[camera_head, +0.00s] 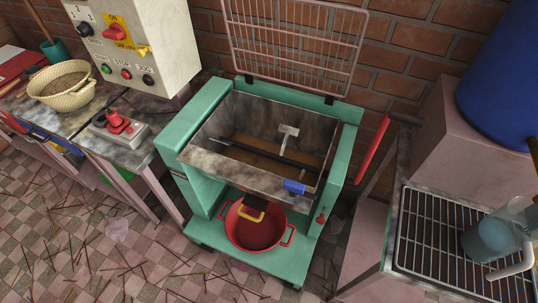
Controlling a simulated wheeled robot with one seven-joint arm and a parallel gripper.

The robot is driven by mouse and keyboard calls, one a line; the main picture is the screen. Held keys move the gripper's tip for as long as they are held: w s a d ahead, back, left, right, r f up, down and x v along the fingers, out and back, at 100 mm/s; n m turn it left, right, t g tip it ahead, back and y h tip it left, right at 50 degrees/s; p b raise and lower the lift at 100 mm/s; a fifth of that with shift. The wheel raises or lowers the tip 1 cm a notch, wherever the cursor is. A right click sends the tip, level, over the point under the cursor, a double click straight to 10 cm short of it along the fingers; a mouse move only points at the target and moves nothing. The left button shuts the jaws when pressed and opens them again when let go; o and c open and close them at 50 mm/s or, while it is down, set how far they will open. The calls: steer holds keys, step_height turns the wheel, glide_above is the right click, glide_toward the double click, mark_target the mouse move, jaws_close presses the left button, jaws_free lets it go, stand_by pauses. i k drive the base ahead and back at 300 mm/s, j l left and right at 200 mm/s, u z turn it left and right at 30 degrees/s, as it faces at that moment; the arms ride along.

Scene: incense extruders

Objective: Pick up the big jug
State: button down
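A large see-through jug (487,242) with a pale blue lower part and a white handle (512,263) is at the right edge of the view. It is on a wire rack (430,247) over a side table, and the picture edge cuts off part of it. The jug looks tilted in this view, and I cannot tell if it is upright. My gripper is not in view.
A green machine with a metal trough (215,158) stands in the middle, with a red basin (256,230) low inside it. A blue barrel (505,85) stands behind the rack on a pink block (438,125). A control box (140,45) is at left. Sticks litter the tiled floor.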

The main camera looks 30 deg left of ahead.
mark_target(512, 228)
steer(key=u, duration=1.15)
steer(key=z, duration=1.4)
steer(key=j+z, duration=0.2)
steer(key=z, duration=0.2)
steer(key=i+j+z, duration=0.1)
steer(key=j+z, duration=0.15)
steer(key=z, duration=0.15)
steer(key=j+z, duration=0.1)
steer(key=j, duration=0.55)
steer(key=j+z, duration=0.15)
steer(key=j, duration=0.45)
steer(key=k+j+z, duration=0.1)
steer(key=j, duration=0.55)
